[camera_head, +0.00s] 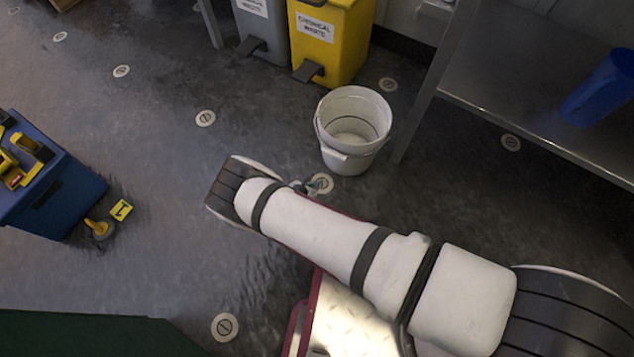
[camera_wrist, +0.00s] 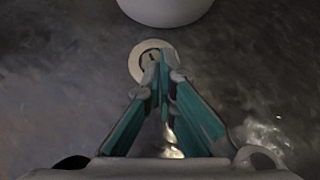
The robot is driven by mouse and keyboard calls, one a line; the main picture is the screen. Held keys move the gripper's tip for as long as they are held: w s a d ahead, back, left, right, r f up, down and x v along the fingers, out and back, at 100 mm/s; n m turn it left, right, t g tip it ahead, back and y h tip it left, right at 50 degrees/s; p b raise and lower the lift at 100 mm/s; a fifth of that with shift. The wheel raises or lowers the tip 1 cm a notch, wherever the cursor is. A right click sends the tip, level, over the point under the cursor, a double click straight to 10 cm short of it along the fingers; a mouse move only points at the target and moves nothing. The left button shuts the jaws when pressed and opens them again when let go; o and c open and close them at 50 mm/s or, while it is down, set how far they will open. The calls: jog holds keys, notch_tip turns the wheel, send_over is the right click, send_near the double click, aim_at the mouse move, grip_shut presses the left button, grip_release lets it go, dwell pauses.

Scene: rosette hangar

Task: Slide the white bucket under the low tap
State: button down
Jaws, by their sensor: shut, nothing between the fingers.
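The white bucket (camera_head: 345,160) stands upright on the dark floor in the head view, by the leg of a metal table. It looks empty. Its lower part also shows at the top edge of the wrist view (camera_wrist: 166,8). My gripper (camera_wrist: 162,62) is shut and empty, with its teal fingers meeting just short of the bucket, over a round floor disc. A small part of my gripper (camera_head: 304,187) shows past my arm in the head view, on the near side of the bucket. I see no tap in either view.
A yellow chemical waste bin (camera_head: 330,45) and a grey bin (camera_head: 262,30) stand behind the bucket. A metal table (camera_head: 500,90) with a blue container (camera_head: 604,88) is at right. A blue toolbox (camera_head: 60,200) and yellow marker (camera_head: 121,209) are left. Floor between is clear.

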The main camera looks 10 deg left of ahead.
aim_at(333, 168)
jog(key=b+x, duration=0.4)
jog(key=x, duration=0.4)
jog(key=shift+s+f, duration=0.1)
jog(key=shift+w+d+r+b, duration=0.1)
jog(key=shift+w+d+b, duration=0.15)
jog(key=shift+w, duration=0.35)
jog(key=shift+w+d+r+b, duration=0.15)
jog(key=shift+w+b, duration=0.1)
jog(key=shift+w, duration=0.3)
jog(key=shift+w+d+r, duration=0.1)
jog(key=shift+w+d, duration=0.1)
jog(key=shift+w, duration=0.45)
